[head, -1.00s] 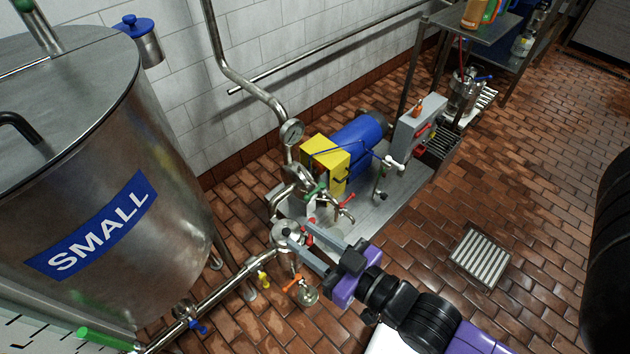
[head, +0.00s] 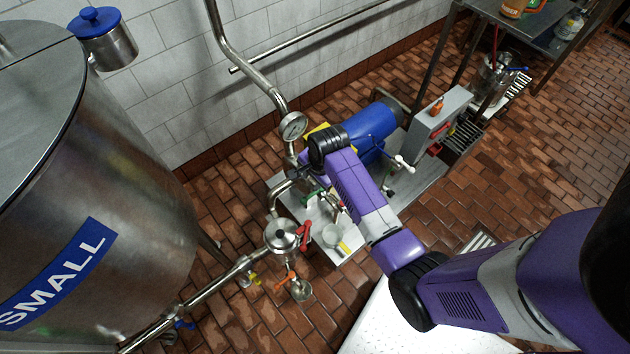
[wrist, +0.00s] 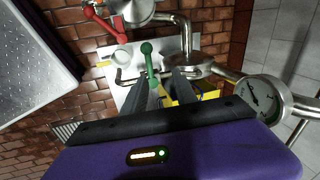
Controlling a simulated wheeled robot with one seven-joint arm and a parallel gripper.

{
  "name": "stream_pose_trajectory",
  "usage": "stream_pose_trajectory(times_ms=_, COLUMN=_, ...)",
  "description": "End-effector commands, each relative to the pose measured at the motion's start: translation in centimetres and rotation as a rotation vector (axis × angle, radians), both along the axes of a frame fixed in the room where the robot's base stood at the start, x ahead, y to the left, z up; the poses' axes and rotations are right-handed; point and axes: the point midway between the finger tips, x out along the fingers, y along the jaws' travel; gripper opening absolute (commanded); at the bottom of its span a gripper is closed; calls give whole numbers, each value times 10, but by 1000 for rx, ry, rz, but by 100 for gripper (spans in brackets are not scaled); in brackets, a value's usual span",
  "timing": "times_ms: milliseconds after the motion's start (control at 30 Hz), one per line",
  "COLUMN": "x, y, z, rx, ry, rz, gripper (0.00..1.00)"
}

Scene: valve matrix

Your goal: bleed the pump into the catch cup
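The pump's blue motor (head: 372,132) stands on a grey base plate, with a yellow guard (head: 318,130) partly hidden by my arm. A small clear cup (head: 332,235) sits on the plate's near corner; it also shows in the wrist view (wrist: 122,57). A green-handled valve (wrist: 148,60) lies just ahead of my gripper (wrist: 166,84) in the wrist view. My fingers are apart, with the green handle's lower end close to the left fingertip; contact cannot be told. In the head view my arm hides the fingers.
A pressure gauge (head: 293,125) on the riser pipe is close to my wrist. A red-handled valve (head: 304,235) is at the round steel housing (head: 281,236). The steel tank (head: 95,180) fills the left.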

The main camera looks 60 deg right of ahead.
Motion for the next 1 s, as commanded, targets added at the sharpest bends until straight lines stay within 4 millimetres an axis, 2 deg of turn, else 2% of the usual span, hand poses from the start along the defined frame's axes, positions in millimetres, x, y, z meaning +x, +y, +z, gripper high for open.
stream_pose_trajectory(times_ms=100, x=-13, y=8, z=-3, rx=51, ry=51, rz=-81, gripper=34)
stream_pose_trajectory(times_ms=267, x=-13, y=8, z=-13, rx=60, ry=55, rz=-109, gripper=34)
stream_pose_trajectory(times_ms=700, x=-1, y=5, z=-72, rx=57, ry=52, rz=-105, gripper=34)
stream_pose_trajectory(times_ms=1000, x=1, y=4, z=-80, rx=56, ry=51, rz=-104, gripper=34)
